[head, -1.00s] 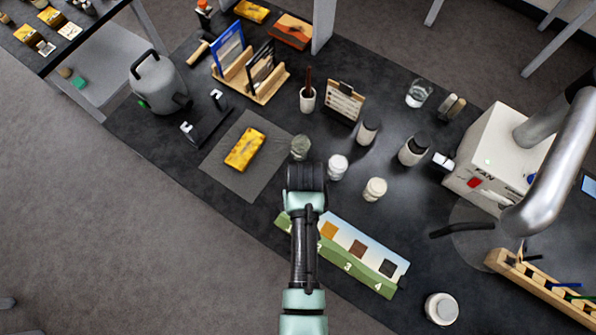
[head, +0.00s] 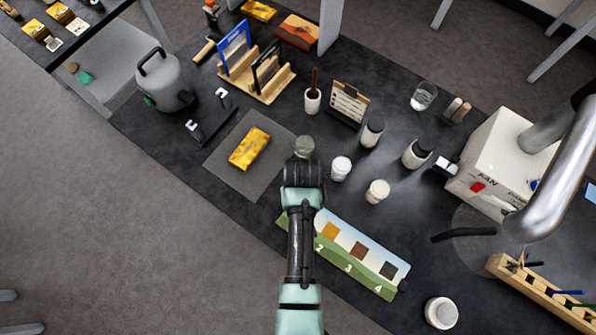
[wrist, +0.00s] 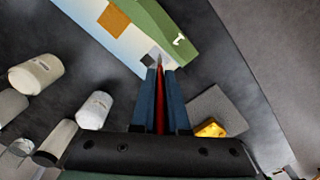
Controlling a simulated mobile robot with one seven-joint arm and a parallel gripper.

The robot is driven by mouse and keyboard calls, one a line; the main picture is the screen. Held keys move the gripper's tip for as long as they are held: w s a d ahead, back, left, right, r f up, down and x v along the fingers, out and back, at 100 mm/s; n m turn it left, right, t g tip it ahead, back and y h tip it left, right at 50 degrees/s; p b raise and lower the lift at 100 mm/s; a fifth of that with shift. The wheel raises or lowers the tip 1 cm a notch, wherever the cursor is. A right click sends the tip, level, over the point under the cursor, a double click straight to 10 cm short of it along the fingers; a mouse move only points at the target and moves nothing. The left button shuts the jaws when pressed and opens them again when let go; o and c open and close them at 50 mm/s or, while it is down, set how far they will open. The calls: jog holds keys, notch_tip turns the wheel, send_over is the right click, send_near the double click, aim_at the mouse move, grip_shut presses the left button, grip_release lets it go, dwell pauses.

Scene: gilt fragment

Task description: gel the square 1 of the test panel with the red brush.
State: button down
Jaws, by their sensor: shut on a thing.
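My gripper (wrist: 160,75) is shut on the red brush (wrist: 160,100), which lies between its two blue fingers in the wrist view. The brush tip points at square 1 (wrist: 149,59) of the test panel (wrist: 150,18), a small greyish square beside the white number 1 on the green strip. The tip overlaps the square's edge in the picture; I cannot tell whether it touches. In the head view the test panel (head: 335,260) lies on the dark table, with squares 2, 3 and 4 in sight. My arm and wrist hide square 1, the fingers and the brush there.
A yellow block (head: 249,148) lies on a grey mat (head: 225,160) left of my wrist. A glass jar (head: 304,146) and white-lidded jars (head: 341,168) (head: 377,191) stand close by. A fan box (head: 490,150) and a wooden rack (head: 540,292) are at the right.

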jog(key=shift+s+d, duration=0.5)
jog(key=shift+d, duration=0.1)
jog(key=shift+w+a, duration=0.8)
jog(key=shift+a, duration=0.3)
jog(key=shift+s+d, duration=0.1)
jog(key=shift+s+d+p, duration=0.5)
jog(key=shift+s+d, duration=0.2)
jog(key=shift+d, duration=0.3)
jog(key=shift+w+a+f+b, duration=0.1)
jog(key=shift+w+a+b, duration=0.05)
jog(key=shift+w+a, duration=0.35)
jog(key=shift+w+a+b, duration=0.15)
jog(key=shift+w+a, duration=0.1)
jog(key=shift+a, duration=0.35)
jog(key=shift+d, duration=0.1)
jog(key=shift+s+d+p, duration=0.6)
jog(key=shift+s+d, duration=0.15)
jog(key=shift+d, duration=0.25)
jog(key=shift+w+a, duration=0.85)
jog(key=shift+a, duration=0.25)
jog(key=shift+r, duration=0.2)
